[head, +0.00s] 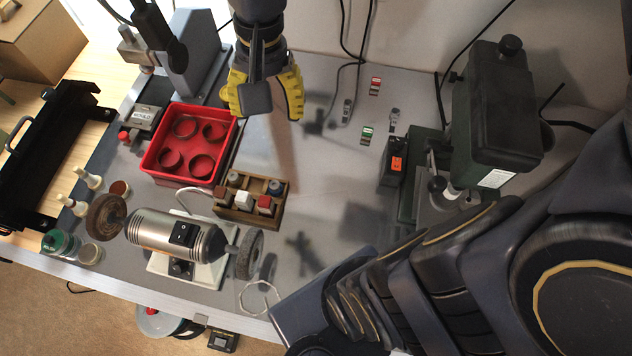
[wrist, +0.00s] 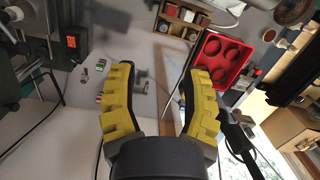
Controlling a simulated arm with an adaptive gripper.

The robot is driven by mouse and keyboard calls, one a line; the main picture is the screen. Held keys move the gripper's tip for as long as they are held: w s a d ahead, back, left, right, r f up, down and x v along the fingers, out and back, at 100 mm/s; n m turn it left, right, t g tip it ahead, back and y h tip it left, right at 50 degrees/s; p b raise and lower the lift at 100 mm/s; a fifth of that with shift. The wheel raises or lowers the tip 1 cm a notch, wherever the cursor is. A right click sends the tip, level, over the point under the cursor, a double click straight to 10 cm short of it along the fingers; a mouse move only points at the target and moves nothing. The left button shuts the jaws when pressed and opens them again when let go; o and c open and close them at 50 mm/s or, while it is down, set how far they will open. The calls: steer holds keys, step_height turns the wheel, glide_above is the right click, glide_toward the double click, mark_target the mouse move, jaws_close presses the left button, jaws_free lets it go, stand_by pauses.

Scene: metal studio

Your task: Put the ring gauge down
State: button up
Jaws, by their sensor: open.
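My gripper (head: 265,110) is at the top middle of the head view, above the grey bench, its yellow-padded fingers spread apart. In the wrist view the two fingers of my gripper (wrist: 159,75) stand wide apart with nothing between them. I cannot surely pick out a ring gauge in either view. A red tray (head: 146,165) with several round ring shapes in it lies left of and below my gripper in the head view; it also shows in the wrist view (wrist: 236,98). I cannot tell whether those rings are loose pieces or part of the tray.
A wooden block holder (head: 240,213) and a bench grinder (head: 160,230) stand in front of the tray. A dark green machine (head: 500,115) stands at the right. Small grey metal pieces (head: 393,120) lie near it. The bench's middle (head: 320,180) is clear.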

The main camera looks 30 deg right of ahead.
steer(key=s+a+f+n+g+h, duration=0.1)
steer(key=s+n, duration=0.5)
steer(key=s, duration=0.6)
steer(key=shift+s+f+n, duration=0.2)
steer(key=shift+f+n, duration=0.05)
steer(key=shift+n, duration=0.15)
